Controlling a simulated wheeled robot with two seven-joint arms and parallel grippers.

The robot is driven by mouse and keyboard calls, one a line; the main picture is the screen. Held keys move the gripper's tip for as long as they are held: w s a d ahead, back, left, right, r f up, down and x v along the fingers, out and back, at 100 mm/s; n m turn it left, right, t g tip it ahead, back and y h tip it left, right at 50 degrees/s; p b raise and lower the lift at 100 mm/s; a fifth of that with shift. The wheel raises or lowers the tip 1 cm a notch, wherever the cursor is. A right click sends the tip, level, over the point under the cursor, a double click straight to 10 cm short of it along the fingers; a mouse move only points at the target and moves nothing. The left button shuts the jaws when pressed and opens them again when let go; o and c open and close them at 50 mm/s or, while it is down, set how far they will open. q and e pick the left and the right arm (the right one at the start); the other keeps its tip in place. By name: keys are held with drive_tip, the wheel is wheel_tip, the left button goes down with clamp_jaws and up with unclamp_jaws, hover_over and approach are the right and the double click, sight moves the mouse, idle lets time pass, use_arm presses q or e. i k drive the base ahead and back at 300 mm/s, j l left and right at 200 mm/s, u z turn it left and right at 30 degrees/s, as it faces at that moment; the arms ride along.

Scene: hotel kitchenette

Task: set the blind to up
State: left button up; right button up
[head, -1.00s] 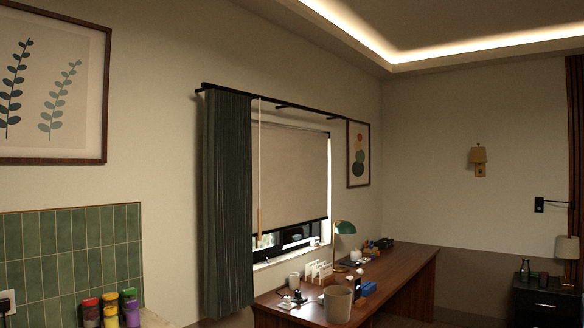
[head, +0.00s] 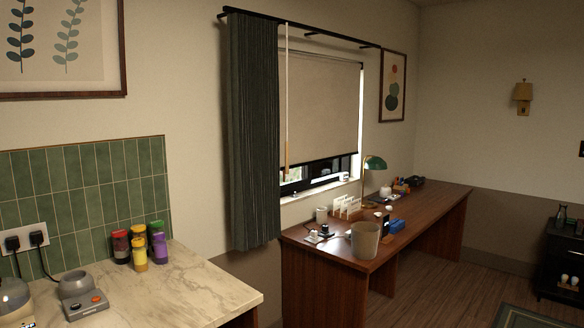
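The beige roller blind (head: 319,108) hangs in the window in the head view and covers most of it. Its dark bottom bar (head: 322,162) is near the lower part of the window, with a strip of glass (head: 318,179) showing below. A thin pale wand or cord with a wooden handle (head: 287,156) hangs in front of the blind's left side. Neither of my grippers shows in this view.
A dark green curtain (head: 253,130) hangs left of the window. A wooden desk (head: 420,222) with a bin (head: 365,240) and a green lamp (head: 374,164) stands below it. A marble counter (head: 190,285) with several jars is at front left. Floor (head: 425,290) shows at right.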

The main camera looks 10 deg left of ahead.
sight(282, 169)
drive_tip(key=i+l, duration=0.2)
drive_tip(key=i, duration=0.35)
drive_tip(key=i+l, duration=0.2)
drive_tip(key=i, duration=0.35)
drive_tip(key=i+l, duration=0.2)
drive_tip(key=i, duration=0.4)
drive_tip(key=i+l, duration=0.2)
drive_tip(key=i, duration=0.35)
drive_tip(key=i+l+z, duration=0.1)
drive_tip(key=i, duration=0.45)
drive_tip(key=i+l, duration=0.25)
drive_tip(key=i, duration=0.3)
